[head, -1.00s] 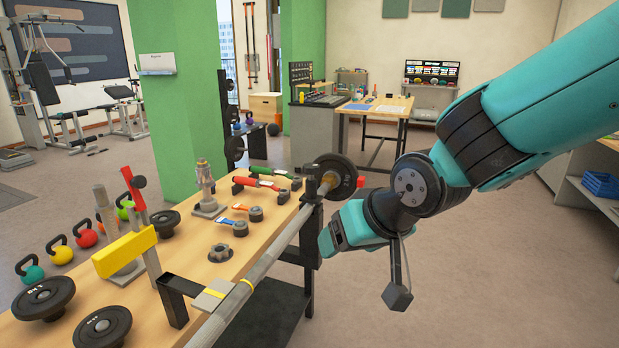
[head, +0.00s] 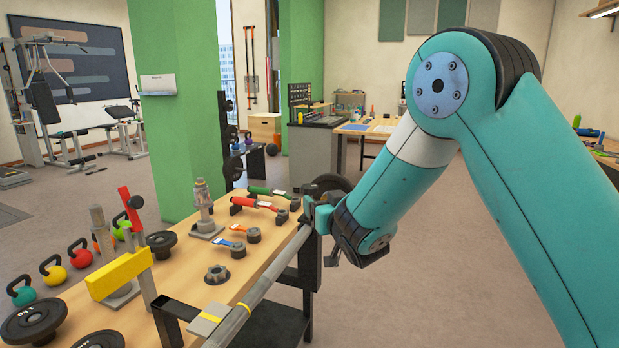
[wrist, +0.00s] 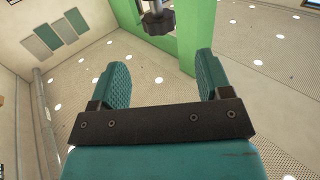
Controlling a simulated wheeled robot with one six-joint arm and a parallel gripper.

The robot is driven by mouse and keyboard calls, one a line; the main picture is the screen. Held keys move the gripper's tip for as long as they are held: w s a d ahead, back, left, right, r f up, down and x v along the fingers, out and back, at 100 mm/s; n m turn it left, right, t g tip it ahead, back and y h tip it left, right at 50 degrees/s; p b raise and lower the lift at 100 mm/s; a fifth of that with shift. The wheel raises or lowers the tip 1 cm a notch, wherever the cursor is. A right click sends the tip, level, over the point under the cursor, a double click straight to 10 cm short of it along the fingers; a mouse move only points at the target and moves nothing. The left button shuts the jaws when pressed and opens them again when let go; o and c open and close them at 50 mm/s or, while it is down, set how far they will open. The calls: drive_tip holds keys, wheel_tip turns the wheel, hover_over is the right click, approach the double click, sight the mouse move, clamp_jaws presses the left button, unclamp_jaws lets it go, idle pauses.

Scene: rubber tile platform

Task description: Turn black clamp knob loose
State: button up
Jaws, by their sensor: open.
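A black lobed knob (wrist: 159,21) on a grey metal stem shows at the top of the wrist view. It lies beyond my fingertips and roughly in line with the gap between them. My gripper (wrist: 162,75) is open, with its two teal ridged fingers apart and nothing between them. In the head view my gripper (head: 309,214) is small and partly hidden by my arm, close to the far end of the long grey bar (head: 272,272). I cannot make out this knob in the head view.
The wooden bench (head: 190,281) holds a yellow bar (head: 119,275), a metal post stand (head: 204,208), red and green handled tools, a loose dark lobed nut (head: 217,274) and black weight plates (head: 35,319). A green column (head: 187,110) stands behind. The floor at right is open.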

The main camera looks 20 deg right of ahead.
sight(313, 191)
drive_tip(key=w, duration=0.3)
drive_tip(key=w+p, duration=0.1)
drive_tip(key=w, duration=0.2)
drive_tip(key=w+a+p, duration=0.1)
drive_tip(key=w, duration=0.3)
drive_tip(key=shift+c, duration=0.2)
drive_tip(key=c, duration=0.9)
